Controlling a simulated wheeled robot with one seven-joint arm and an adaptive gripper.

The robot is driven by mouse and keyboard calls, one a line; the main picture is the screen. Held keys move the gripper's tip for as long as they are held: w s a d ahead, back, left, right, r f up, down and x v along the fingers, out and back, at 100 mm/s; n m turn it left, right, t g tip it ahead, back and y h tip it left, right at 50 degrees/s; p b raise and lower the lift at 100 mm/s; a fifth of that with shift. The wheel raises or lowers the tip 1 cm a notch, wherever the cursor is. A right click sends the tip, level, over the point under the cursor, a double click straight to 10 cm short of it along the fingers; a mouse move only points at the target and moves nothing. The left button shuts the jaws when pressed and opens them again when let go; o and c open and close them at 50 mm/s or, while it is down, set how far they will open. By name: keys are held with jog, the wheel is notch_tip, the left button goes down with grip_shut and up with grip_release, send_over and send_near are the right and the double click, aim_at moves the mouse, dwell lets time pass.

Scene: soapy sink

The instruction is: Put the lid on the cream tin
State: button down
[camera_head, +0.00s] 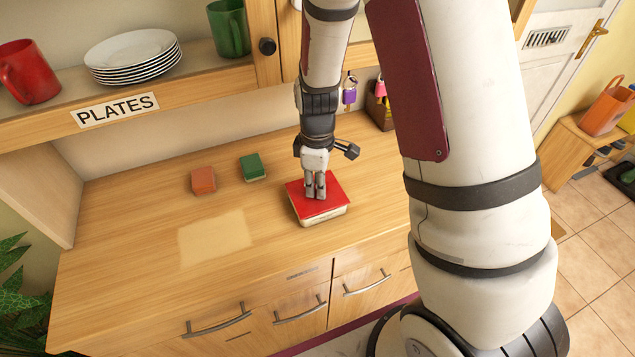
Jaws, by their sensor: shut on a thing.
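The cream tin (325,219) stands on the wooden counter, right of the middle. Its pale front side shows below a red lid (333,186), which lies flat over its top. My gripper (315,195) points down at the middle of the lid, with its fingers close together. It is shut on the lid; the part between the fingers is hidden. The lid looks roughly lined up with the tin, but I cannot tell whether it is fully seated or just above the rim.
A small orange-brown box (203,181) and a small green box (252,168) stand left of the tin. A pale rectangular patch (215,238) marks the clear counter (130,225). Above, a shelf holds plates (134,52), a red mug (27,75) and a green mug (229,28).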

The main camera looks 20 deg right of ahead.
jog(key=c, duration=1.4)
grip_release()
jog(key=shift+o, duration=0.5)
jog(key=o, duration=0.4)
jog(key=shift+r+p, duration=1.55)
jog(key=shift+r, duration=1.95)
